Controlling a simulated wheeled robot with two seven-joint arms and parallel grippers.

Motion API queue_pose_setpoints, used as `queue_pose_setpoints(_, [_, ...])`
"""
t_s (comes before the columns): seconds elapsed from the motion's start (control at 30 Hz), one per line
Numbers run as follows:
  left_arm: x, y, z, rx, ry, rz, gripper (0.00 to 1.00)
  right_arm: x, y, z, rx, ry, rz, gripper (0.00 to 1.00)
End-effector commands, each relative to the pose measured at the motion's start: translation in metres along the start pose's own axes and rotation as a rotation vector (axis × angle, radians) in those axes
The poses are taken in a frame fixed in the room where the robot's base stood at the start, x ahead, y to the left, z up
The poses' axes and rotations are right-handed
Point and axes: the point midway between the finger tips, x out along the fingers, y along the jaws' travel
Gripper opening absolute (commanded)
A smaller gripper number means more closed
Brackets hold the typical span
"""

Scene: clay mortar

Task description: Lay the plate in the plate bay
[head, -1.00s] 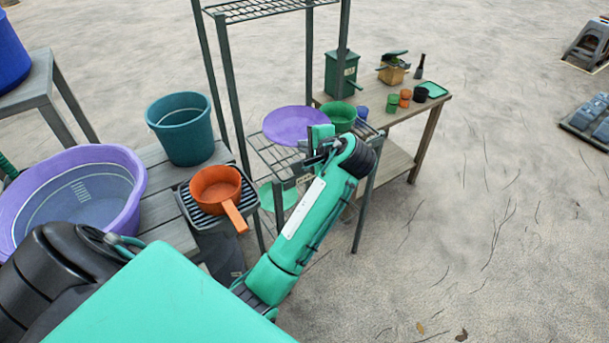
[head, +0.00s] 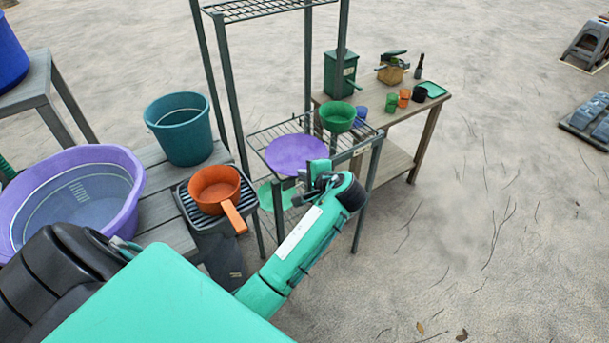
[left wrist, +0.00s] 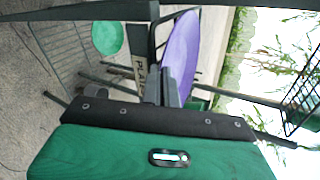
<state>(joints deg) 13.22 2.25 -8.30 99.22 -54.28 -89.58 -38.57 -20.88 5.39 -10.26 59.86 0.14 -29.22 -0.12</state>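The purple plate (head: 294,153) is over the left part of the wire rack's middle shelf (head: 262,134). My left gripper (head: 310,178) is at the plate's near edge, at the rack's front. In the left wrist view the plate (left wrist: 181,52) shows nearly edge-on, with its rim between the fingers (left wrist: 163,88), which look shut on it. A partly hidden label (left wrist: 139,73) on the shelf front starts with "PLA". I cannot tell whether the plate touches the wires. My right gripper is not in view.
A green bowl (head: 338,117) stands right of the plate. The rack's posts (head: 231,90) rise on both sides. A light green round thing (head: 266,196) is on the lower shelf. An orange pan (head: 214,186) sits to the left, near my arm. Open sandy floor lies at the right.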

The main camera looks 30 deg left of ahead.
Motion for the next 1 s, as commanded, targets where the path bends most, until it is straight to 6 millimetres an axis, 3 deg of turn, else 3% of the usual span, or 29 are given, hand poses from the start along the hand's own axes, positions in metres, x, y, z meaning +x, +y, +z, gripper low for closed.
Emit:
queue_pose_setpoints(0.07, [0.001, 0.001, 0.0, 0.0, 0.0, 0.0, 0.0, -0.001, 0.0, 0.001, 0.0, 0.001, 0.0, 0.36])
queue_pose_setpoints(0.2, [0.001, 0.001, 0.0, 0.0, 0.0, 0.0, 0.24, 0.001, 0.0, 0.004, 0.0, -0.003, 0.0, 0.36])
queue_pose_setpoints(0.57, [-0.004, 0.0, 0.0, -0.001, 0.001, 0.001, 0.24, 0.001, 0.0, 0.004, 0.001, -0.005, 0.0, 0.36])
queue_pose_setpoints(1.0, [-0.089, 0.0, -0.001, -0.002, 0.003, 0.002, 0.24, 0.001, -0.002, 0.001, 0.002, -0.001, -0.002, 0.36])
